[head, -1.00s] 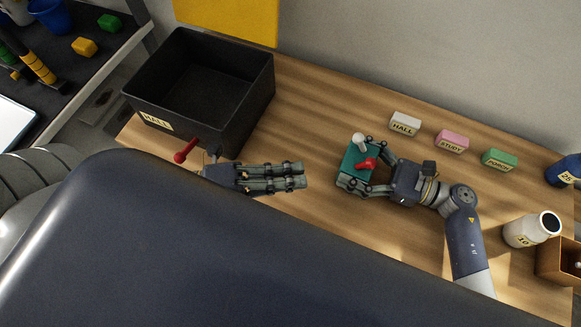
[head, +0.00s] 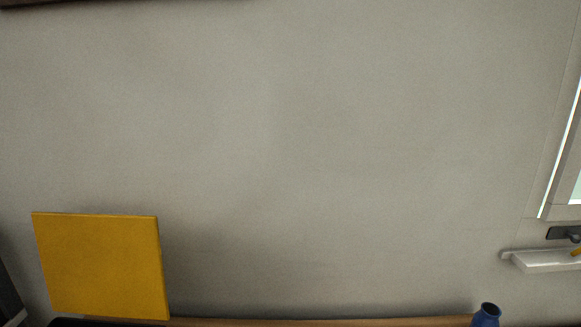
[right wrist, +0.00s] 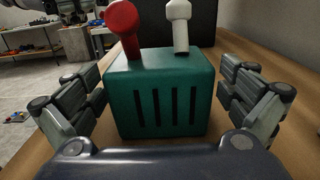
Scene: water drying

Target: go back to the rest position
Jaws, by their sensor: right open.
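My right gripper (right wrist: 160,88) is open in the right wrist view, with one finger on each side of a teal block (right wrist: 130,126). I see gaps between the fingers and the block's sides. The block stands on the wooden table and has dark vertical slots in its front. A red lever (right wrist: 122,20) and a white lever (right wrist: 180,24) rise from its top. Part of my left gripper (right wrist: 72,9) shows at the top left of the right wrist view; its jaws cannot be made out. Neither gripper is in the head view.
The head view is mostly bare wall, with a yellow panel (head: 100,266), a blue bottle (head: 486,316) and a white wall ledge (head: 545,260). In the right wrist view a black bin (right wrist: 205,22) stands behind the block. The wooden table (right wrist: 285,82) is clear on the right.

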